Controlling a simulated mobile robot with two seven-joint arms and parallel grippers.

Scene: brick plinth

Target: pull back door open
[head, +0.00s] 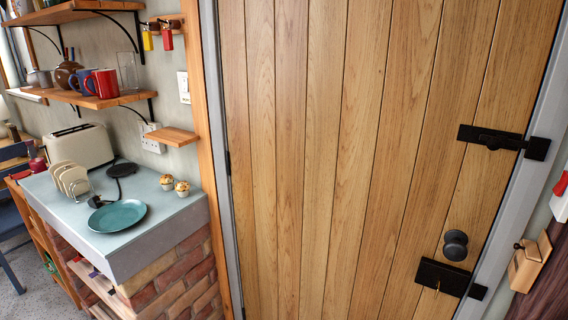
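The back door (330,150) is made of vertical wooden planks and fills the middle and right of the head view. It looks shut in its grey frame (525,165). A round black knob (455,245) sits low on its right side. Below the knob is a black lock plate (441,277) with a small brass key in it. A black bolt (490,137) is mounted higher up and reaches the frame on the right. The hinge side is at the left. Neither of my grippers shows in the head view.
A brick plinth with a grey top (140,218) stands left of the door. It carries a teal plate (117,216), a toast rack (70,179), a toaster (79,146) and two muffins. Shelves with mugs (102,83) are above. A wooden wall box (530,262) is right of the frame.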

